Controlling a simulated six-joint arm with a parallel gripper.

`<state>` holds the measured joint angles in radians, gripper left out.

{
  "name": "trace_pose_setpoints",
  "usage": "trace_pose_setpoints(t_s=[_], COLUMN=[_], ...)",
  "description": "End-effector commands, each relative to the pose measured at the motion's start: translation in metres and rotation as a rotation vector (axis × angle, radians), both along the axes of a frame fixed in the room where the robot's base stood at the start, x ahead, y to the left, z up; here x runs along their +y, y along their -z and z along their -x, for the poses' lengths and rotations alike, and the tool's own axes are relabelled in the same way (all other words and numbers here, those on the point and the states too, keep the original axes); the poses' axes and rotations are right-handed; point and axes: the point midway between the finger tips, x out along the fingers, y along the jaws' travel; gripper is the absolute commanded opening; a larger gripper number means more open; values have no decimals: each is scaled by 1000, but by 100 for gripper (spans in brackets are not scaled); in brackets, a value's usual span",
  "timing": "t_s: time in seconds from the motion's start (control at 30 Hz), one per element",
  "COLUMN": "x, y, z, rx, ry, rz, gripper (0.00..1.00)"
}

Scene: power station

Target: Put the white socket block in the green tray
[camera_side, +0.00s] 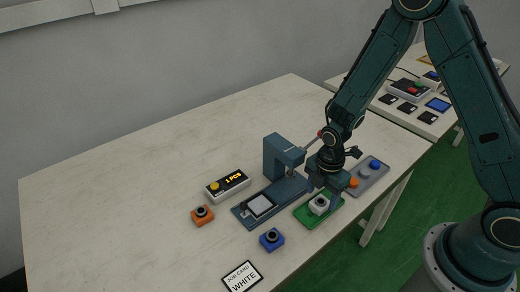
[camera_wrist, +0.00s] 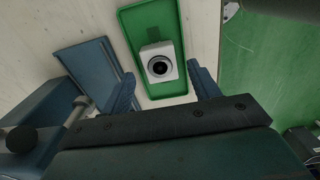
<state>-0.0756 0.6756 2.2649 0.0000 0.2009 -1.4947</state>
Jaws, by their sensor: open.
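The white socket block (camera_side: 319,204) sits in the green tray (camera_side: 304,216), upright, with its dark round socket facing up. In the wrist view the white socket block (camera_wrist: 152,66) lies within the rim of the green tray (camera_wrist: 128,18), ahead of the fingers. My gripper (camera_side: 322,197) is over the tray, close to the block. In the wrist view my gripper (camera_wrist: 163,88) is open, one finger on each side, with a gap between each finger and the block. Part of the tray is hidden behind my gripper in the side view.
A blue press-like station (camera_side: 279,157) stands left of the tray. An orange block (camera_side: 202,215) and a blue block (camera_side: 271,239) are on the table. A grey tray (camera_side: 378,178) holds coloured pieces behind my gripper. A counter box (camera_side: 228,186) and a card reading WHITE (camera_side: 242,277) lie nearby.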

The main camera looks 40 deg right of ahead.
Motion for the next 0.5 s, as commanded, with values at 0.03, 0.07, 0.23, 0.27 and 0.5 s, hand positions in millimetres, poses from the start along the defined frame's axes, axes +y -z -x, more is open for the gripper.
trace_pose_setpoints(t_s=[0.03, 0.07, 0.23, 0.27, 0.5], x=[0, 0, 0, 0, 0], y=[-6, -9, -29, -33, -62], z=[-1, 0, -1, -1, -1], rx=[-4, -4, -4, -4, -4], ry=[0, 0, 0, 0, 0], rz=[0, 0, 0, 0, 0], gripper=[61, 61, 61, 61, 61])
